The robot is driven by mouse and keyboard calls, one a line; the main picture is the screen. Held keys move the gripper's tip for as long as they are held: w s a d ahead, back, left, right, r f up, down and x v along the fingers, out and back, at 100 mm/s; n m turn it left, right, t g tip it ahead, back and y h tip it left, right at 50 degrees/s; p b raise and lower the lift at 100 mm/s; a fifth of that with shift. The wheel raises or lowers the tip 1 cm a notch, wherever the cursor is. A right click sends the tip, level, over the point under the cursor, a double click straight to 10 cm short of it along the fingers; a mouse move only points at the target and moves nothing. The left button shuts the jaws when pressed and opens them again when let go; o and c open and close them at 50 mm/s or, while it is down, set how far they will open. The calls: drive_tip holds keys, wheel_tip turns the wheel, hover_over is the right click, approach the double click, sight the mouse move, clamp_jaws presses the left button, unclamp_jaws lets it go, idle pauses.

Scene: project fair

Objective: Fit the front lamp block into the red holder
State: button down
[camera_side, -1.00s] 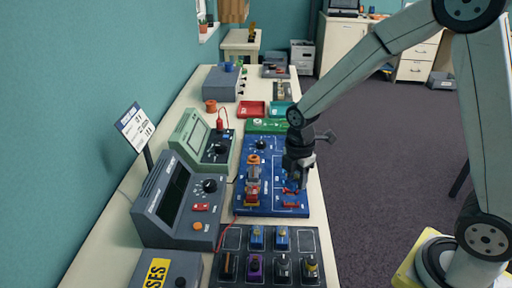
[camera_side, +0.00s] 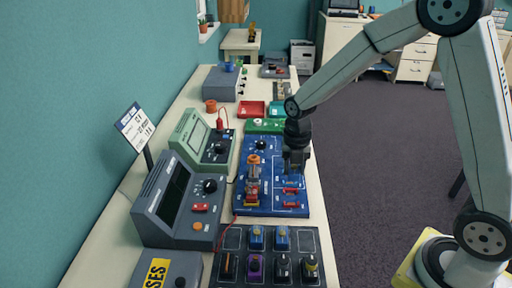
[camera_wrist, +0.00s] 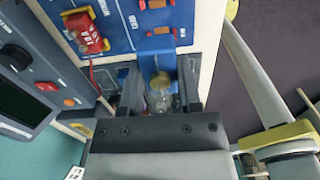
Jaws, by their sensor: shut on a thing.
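My gripper (camera_side: 297,168) points down over the right part of the blue board (camera_side: 262,211). In the wrist view its two dark fingers (camera_wrist: 160,82) are shut on the lamp block, a blue block (camera_wrist: 154,48) with a clear bulb (camera_wrist: 160,100). The side view mostly hides the block behind the fingers. A red holder (camera_side: 291,205) lies at the board's front right, with another red piece (camera_side: 291,190) just behind it. I cannot tell whether block and holder touch.
A red-and-grey assembly (camera_side: 252,190) stands on the board's left part. The grey meter (camera_side: 180,205) and green meter (camera_side: 203,142) stand to the left. A black tray (camera_side: 267,268) with several blocks lies in front. The table's right edge is close.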

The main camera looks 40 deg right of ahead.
sight(291, 199)
drive_tip(key=shift+f, duration=0.15)
drive_tip(key=shift+f, duration=3.6)
drive_tip(key=shift+f, duration=0.7)
idle(0.6)
unclamp_jaws()
drive_tip(key=shift+r, duration=0.15)
idle(0.3)
drive_tip(key=shift+r, duration=3.85)
